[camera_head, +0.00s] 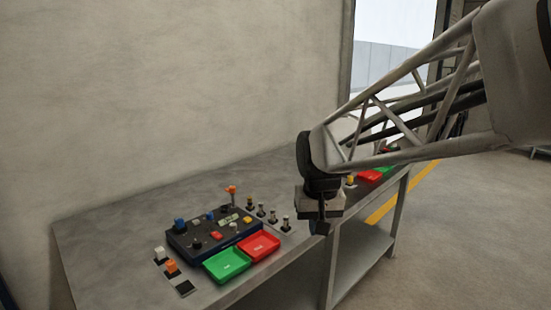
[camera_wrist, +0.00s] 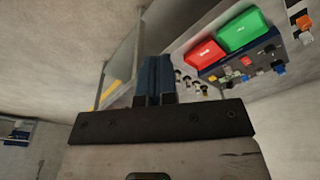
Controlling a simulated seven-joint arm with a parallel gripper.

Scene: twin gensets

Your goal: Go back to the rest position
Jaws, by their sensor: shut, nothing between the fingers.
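My gripper (camera_head: 321,228) hangs at the end of my arm over the front edge of the workbench (camera_head: 110,238), right of the near control panel, in the head view. It is apart from the panel and the trays. In the wrist view my gripper (camera_wrist: 154,62) shows its two dark blue fingers together, with nothing between them. The near control panel (camera_head: 200,240) is dark blue with a small display and several coloured knobs and buttons; it also shows upside down at the upper right of the wrist view (camera_wrist: 240,76).
A green tray (camera_head: 227,264) and a red tray (camera_head: 258,245) lie at the panel's front. Several small levers (camera_head: 262,211) stand right of it. My arm partly hides a second red tray (camera_head: 369,175) farther along the bench. A wall stands behind; open floor lies right.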

